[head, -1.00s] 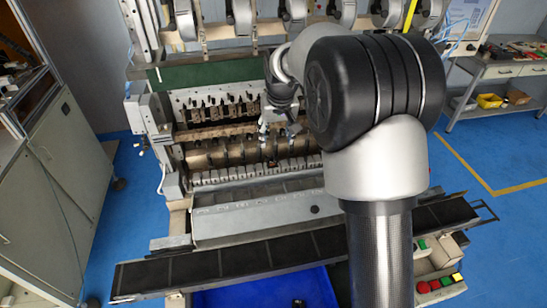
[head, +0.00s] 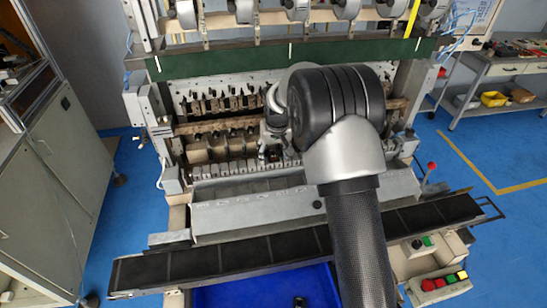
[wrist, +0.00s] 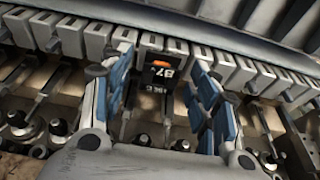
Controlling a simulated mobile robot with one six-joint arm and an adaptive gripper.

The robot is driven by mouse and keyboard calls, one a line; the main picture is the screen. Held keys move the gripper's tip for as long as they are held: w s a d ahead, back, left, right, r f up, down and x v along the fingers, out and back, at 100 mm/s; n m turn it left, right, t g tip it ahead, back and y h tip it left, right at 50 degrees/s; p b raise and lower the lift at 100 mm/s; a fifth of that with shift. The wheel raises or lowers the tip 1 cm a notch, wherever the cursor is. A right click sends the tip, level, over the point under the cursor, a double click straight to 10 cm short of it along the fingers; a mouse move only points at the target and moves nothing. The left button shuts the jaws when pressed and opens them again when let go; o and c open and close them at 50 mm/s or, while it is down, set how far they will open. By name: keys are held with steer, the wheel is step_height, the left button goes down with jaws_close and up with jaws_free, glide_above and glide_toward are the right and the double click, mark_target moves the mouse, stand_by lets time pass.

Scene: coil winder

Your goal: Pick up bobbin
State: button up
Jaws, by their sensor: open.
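My gripper (wrist: 160,62) is open, with its two blue-padded fingers spread in the wrist view. Between the fingertips, and apparently a little beyond them, is a small black block (wrist: 163,70) with an orange mark and white characters, in line with a row of pale blocks. I cannot tell whether it is the bobbin. Small black-topped spindles (wrist: 57,127) stand on the near side of the row. In the head view my gripper (head: 271,154) is down at the winder's row of blocks, partly hidden by my arm. Nothing is held.
The row of pale blocks (head: 215,173) runs along the coil winder in front of its toothed bars. A dark tray rail (head: 200,263) crosses the front, above a blue bin (head: 250,290) with a small dark object (head: 300,302). A green beam (head: 230,60) spans above.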

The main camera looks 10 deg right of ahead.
mark_target(273, 152)
steer(key=shift+c, duration=0.2)
steer(key=c, duration=0.8)
steer(key=shift+r, duration=0.45)
steer(key=v, duration=0.1)
steer(key=p+v, duration=0.1)
steer(key=v, duration=0.1)
steer(key=shift+w, duration=0.25)
steer(key=s, duration=1.7)
steer(key=shift+s+f, duration=0.15)
steer(key=shift+s, duration=0.25)
